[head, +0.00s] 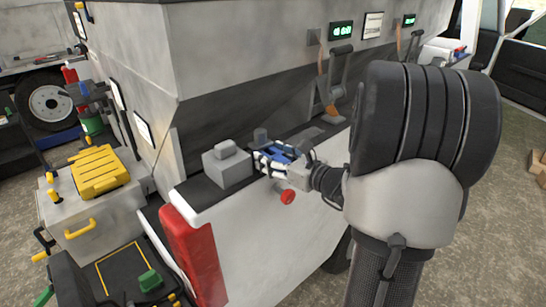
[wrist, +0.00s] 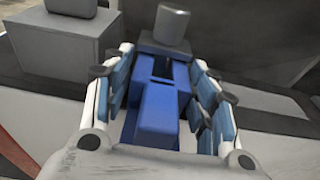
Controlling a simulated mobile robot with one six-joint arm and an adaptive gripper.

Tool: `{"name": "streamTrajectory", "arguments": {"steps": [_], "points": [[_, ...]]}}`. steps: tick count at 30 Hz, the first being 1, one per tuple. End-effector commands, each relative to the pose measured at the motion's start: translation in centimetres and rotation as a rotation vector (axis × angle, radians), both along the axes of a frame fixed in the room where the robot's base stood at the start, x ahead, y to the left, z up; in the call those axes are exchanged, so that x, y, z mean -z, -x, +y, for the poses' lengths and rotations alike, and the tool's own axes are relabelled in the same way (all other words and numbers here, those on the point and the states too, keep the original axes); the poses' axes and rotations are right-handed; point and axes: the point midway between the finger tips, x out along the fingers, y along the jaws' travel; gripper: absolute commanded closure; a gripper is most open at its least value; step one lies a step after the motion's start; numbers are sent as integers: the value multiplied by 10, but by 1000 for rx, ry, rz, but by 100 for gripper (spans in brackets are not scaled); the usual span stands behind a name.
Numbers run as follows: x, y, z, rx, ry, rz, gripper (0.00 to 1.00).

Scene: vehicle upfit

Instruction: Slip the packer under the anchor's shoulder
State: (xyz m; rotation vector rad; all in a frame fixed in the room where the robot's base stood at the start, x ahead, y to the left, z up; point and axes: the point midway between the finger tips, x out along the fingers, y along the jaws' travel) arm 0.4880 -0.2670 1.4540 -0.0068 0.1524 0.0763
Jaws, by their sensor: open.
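The blue packer (wrist: 158,110), a stepped block with a slot toward its far end, lies between the fingers of my gripper (wrist: 162,95) in the wrist view. The fingers are open on both sides of it; whether a pad touches it I cannot tell. The anchor (wrist: 173,22), a grey cylinder over a wider dark shoulder, stands at the packer's far end. The packer's far end meets the shoulder in the picture; how far it reaches underneath is hidden. In the head view my gripper (head: 284,160) is low over the ledge, with the packer mostly hidden.
A grey block with a knob (head: 226,164) stands on the ledge just left of my gripper. A red knob (head: 288,196) sticks out below it. Levers with orange straps (head: 332,85) rise farther along the ledge. A yellow case (head: 98,172) lies on a cabinet at left.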

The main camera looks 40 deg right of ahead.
Motion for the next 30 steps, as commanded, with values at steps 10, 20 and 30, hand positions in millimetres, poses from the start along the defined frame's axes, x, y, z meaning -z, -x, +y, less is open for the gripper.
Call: {"name": "streamTrajectory", "arguments": {"steps": [10,20,30], "points": [[-2,10,-1,2,0,-1,47],[-3,20,-2,1,-1,0,47],[-5,30,-3,1,0,0,47]]}}
